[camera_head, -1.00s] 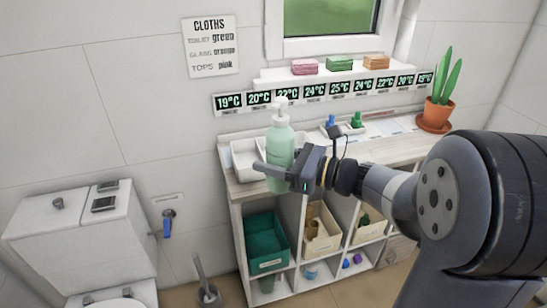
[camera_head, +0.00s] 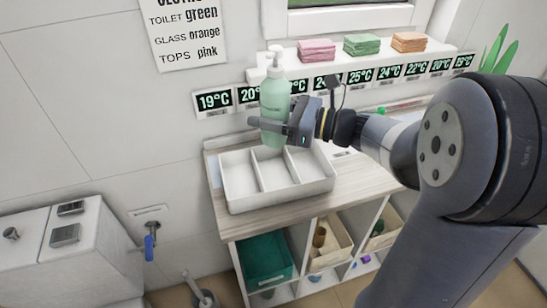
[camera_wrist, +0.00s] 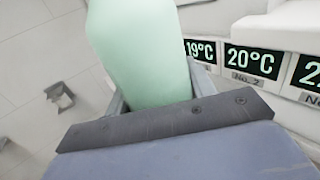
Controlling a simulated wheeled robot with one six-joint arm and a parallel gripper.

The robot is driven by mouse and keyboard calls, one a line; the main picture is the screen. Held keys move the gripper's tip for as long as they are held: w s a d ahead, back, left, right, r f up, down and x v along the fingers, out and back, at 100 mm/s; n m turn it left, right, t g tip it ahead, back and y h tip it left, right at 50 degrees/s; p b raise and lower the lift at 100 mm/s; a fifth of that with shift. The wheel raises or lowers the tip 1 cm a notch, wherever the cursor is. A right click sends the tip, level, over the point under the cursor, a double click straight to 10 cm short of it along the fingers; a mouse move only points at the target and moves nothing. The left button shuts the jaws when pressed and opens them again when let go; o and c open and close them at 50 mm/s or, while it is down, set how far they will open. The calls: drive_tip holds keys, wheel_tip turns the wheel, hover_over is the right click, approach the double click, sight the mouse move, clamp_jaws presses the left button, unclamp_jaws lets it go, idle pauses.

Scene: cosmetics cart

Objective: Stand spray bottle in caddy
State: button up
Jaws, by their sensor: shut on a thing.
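A pale green spray bottle (camera_head: 273,100) with a white pump top is upright in my gripper (camera_head: 272,125). My gripper is shut around the bottle's body. The bottle is in front of the back wall and overlaps the rear edge of the caddy in the head view; its base seems to be above the caddy. The caddy (camera_head: 227,187) is a white open tray with several compartments, standing on the wooden top of the cart. All the compartments I can see look empty. In the wrist view the bottle (camera_wrist: 142,50) fills the space between the fingers (camera_wrist: 155,108).
Folded cloths in pink (camera_head: 316,50), green (camera_head: 361,44) and orange (camera_head: 408,41) lie on the shelf above. A row of temperature displays (camera_head: 214,100) runs along the wall. Teal and beige bins (camera_head: 265,262) sit in the cart below. A toilet tank (camera_head: 75,245) stands left.

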wheel_tip(320, 180, down, 10)
drive_tip(key=b, duration=0.1)
drive_tip(key=shift+r, duration=0.2)
drive_tip(key=shift+f+b, duration=0.55)
drive_tip(key=shift+f, duration=0.1)
drive_tip(key=o, duration=1.3)
drive_tip(key=shift+s+f, duration=0.1)
drive_tip(key=shift+f, duration=0.05)
drive_tip(key=shift+r+p, duration=0.45)
drive_tip(key=shift+r, duration=0.05)
drive_tip(key=v, duration=1.2)
drive_tip(key=shift+r, duration=0.3)
